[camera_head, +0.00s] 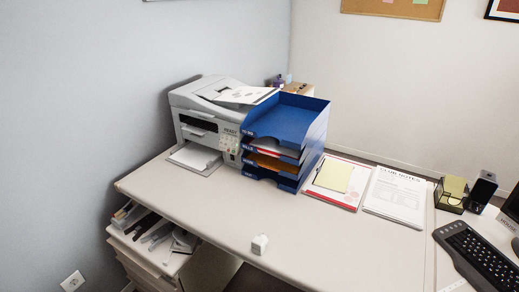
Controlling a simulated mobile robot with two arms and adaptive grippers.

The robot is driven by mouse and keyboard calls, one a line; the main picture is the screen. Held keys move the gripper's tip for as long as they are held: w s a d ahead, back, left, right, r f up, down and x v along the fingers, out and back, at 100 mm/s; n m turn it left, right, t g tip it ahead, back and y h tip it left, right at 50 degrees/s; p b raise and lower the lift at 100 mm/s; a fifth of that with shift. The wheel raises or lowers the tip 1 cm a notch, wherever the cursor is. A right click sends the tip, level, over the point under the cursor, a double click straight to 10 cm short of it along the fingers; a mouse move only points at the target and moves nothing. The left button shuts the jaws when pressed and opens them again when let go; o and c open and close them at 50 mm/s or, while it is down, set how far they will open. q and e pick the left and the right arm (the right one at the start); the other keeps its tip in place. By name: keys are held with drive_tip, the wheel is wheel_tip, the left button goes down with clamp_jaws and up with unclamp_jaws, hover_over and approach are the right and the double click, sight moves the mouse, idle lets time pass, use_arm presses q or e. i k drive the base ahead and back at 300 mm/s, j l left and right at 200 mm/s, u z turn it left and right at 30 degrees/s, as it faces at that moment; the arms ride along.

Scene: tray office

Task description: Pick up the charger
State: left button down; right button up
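A small white charger (260,244) lies near the front edge of the pale desk (330,245), in the lower middle of the head view. It stands clear of other objects. Neither of my grippers shows in the head view, so I cannot see whether they are open or shut.
A printer (208,120) and a blue letter tray stack (289,118) stand at the back. A red-edged clipboard (316,190), a paper sheet (396,197) and a black keyboard (478,256) lie to the right. The desk around the charger is clear.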

sight(258, 242)
drive_tip(key=k+l, duration=0.95)
drive_tip(key=k, duration=0.05)
